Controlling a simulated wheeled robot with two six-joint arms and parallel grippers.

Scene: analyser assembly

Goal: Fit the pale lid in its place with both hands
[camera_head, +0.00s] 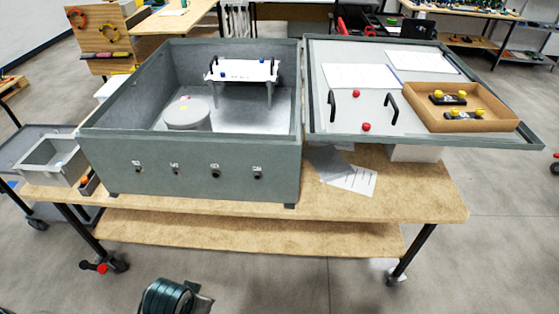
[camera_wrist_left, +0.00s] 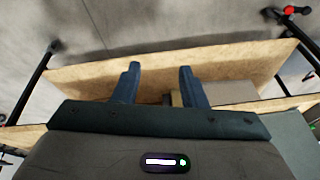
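In the head view, a pale grey panel (camera_head: 345,115) with two upright black handles and red knobs lies in the shallow tray right of the deep grey-green housing (camera_head: 190,165). A white plate (camera_head: 258,70) with black handles and blue knobs stands on legs inside the housing. I cannot tell for sure which is the pale lid. My left gripper (camera_wrist_left: 157,70) shows in its wrist view with its fingers apart and nothing between them, over the floor and the bench edge. It is away from both pieces. My right gripper is not in view.
A round grey disc (camera_head: 187,113) sits inside the housing. A cardboard box (camera_head: 420,118) with yellow-knobbed parts lies in the tray (camera_head: 425,140). Papers (camera_head: 352,180) lie on the wooden bench (camera_head: 430,198). A grey bin (camera_head: 48,160) stands at left. The bench's front strip is mostly clear.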

